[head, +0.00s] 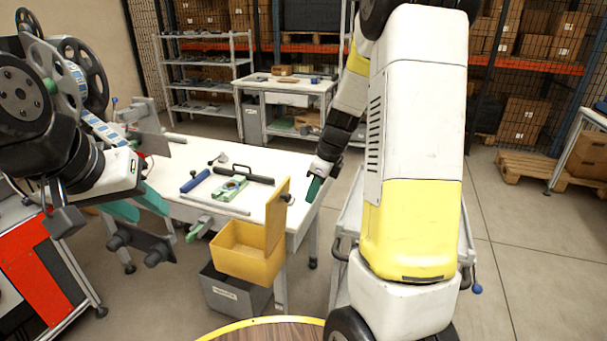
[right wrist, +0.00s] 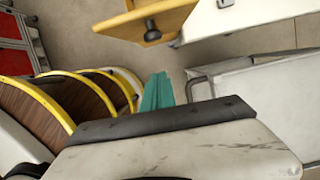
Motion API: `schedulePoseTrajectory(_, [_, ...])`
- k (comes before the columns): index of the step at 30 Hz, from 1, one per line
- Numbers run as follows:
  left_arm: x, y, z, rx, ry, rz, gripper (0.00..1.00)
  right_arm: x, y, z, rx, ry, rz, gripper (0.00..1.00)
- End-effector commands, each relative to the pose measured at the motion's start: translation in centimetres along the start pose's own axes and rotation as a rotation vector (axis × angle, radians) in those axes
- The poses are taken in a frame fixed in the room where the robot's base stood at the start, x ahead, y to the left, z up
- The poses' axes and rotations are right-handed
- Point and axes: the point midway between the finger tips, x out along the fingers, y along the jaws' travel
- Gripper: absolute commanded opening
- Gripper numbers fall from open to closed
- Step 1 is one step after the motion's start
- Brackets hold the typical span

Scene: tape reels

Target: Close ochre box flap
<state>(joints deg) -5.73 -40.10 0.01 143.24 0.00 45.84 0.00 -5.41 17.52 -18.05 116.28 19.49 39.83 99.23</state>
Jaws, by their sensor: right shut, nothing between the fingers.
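The ochre box (head: 245,262) hangs at the front edge of the white worktable. Its flap (head: 277,212) stands upright on the right side, so the box is open at the top. A dark knob (head: 288,198) sticks out of the flap's outer face. In the right wrist view the flap (right wrist: 125,20) and knob (right wrist: 152,33) show at the top. My right gripper (head: 313,188) is shut and empty, just right of the flap and apart from it; its teal fingers also show in the wrist view (right wrist: 157,92). My left gripper (head: 138,206) is open and empty, left of the box.
A green fixture (head: 231,187), a blue-handled tool (head: 195,180) and a black bar lie on the worktable (head: 190,150). A grey bin (head: 235,295) stands below the box. Tape reels (head: 84,75) are at the upper left. A round wooden top with a yellow rim (head: 270,328) is in front.

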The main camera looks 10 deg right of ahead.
Motion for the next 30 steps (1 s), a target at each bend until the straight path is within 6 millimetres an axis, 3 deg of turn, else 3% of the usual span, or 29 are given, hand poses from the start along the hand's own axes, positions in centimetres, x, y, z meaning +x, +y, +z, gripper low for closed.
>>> schedulePoseTrajectory(2, [0.0,0.0,0.0,0.000,0.000,0.000,0.36,1.7,0.1,-0.1,0.001,0.003,0.003,0.00])
schedulePoseTrajectory(6, [0.0,0.0,0.0,0.000,0.000,0.000,0.36,2.0,0.0,2.3,-0.005,-0.001,-0.001,0.00])
schedulePoseTrajectory(12, [0.0,0.0,0.0,0.000,0.000,0.000,0.36,2.4,0.0,3.7,-0.003,0.000,-0.001,0.00])
schedulePoseTrajectory(30, [0.0,0.0,0.0,0.000,0.000,0.000,0.36,2.3,0.0,4.5,-0.006,0.028,-0.003,0.00])
